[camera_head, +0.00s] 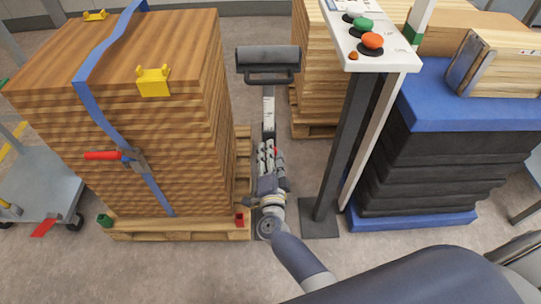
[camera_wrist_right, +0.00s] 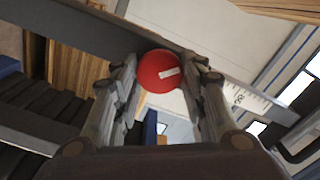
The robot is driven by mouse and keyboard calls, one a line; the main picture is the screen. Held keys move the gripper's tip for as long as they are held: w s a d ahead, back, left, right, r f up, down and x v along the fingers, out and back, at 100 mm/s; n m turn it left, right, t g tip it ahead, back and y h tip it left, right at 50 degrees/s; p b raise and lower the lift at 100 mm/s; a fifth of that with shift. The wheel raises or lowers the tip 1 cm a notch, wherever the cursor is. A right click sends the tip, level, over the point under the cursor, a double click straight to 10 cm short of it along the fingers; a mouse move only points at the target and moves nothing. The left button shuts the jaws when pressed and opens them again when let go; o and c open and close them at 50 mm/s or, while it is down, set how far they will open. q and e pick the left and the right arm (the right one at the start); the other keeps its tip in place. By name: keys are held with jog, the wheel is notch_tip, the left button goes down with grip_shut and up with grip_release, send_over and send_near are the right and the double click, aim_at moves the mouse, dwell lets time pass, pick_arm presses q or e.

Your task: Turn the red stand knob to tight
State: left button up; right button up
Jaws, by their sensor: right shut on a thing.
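The roller stand has a dark roller (camera_head: 268,60) on top and a light post (camera_head: 268,112), between the wood stack and the button panel. Its red knob (camera_wrist_right: 160,72), round with a white mark, sits between the fingers of my right gripper (camera_wrist_right: 165,66) in the right wrist view. The gripper is shut on the knob. Where the white mark stands relative to tight cannot be told. My left gripper is not in view.
A strapped wood stack (camera_head: 160,130) on a pallet stands close on the left. A control panel (camera_head: 375,35) with green and red buttons stands on a dark post (camera_head: 345,140) at right. Beyond it is a black and blue stack (camera_head: 440,150). A wheeled cart (camera_head: 40,190) is far left.

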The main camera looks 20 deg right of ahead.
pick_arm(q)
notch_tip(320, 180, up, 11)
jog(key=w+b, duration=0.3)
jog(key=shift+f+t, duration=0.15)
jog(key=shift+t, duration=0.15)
pick_arm(e)
jog(key=shift+f+m, duration=0.2)
jog(key=shift+m, duration=4.3)
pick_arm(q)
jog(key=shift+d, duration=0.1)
pick_arm(e)
jog(key=o, duration=1)
jog(key=shift+o, duration=0.2)
jog(key=shift+s, duration=0.1)
jog(key=v, duration=1.1)
jog(key=shift+s, duration=0.4)
jog(key=shift+a, duration=0.15)
